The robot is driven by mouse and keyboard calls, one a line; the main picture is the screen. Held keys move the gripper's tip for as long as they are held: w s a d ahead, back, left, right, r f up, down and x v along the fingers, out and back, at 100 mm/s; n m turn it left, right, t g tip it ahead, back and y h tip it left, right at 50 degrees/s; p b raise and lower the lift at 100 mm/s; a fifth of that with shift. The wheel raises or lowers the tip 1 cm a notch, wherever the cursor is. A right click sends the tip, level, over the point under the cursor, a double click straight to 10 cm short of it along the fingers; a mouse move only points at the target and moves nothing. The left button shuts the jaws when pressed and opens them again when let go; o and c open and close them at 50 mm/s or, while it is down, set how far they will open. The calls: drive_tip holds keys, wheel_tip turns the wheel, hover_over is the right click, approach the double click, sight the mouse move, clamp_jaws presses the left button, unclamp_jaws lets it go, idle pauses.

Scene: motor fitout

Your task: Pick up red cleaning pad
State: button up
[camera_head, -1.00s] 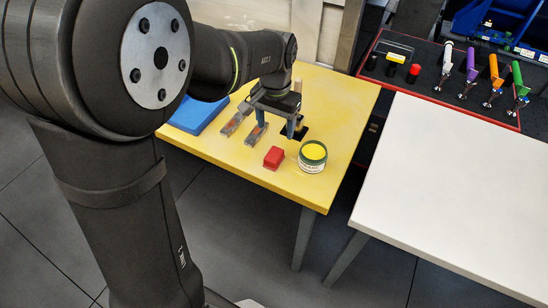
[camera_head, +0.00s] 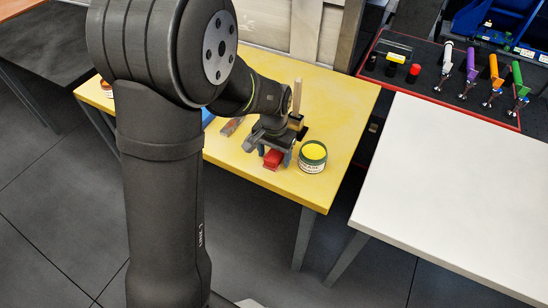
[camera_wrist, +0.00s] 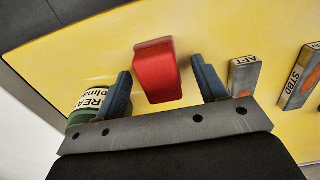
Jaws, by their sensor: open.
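The red cleaning pad (camera_head: 272,160) is a small red block on the yellow table, left of the round tin. In the wrist view the pad (camera_wrist: 157,71) shows between the two blue-grey fingers. My gripper (camera_head: 270,153) is over the pad in the head view and partly covers it. In the wrist view my gripper (camera_wrist: 160,82) is open, with a gap visible on each side of the pad. I cannot tell how high the fingertips are above the table.
Labelled blocks (camera_wrist: 244,76) lie on the other side. The yellow table's (camera_head: 345,95) right part is clear. A white table (camera_head: 460,190) is farther right.

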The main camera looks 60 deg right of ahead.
sight(274, 154)
drive_tip(key=c, duration=1.1)
drive_tip(key=shift+o, duration=0.2)
drive_tip(key=shift+r, duration=0.55)
wheel_tip(274, 154, up, 3)
drive_tip(key=shift+f, duration=0.1)
drive_tip(key=s+a+r, duration=0.4)
drive_tip(key=s+r, duration=0.3)
drive_tip(key=s, duration=0.4)
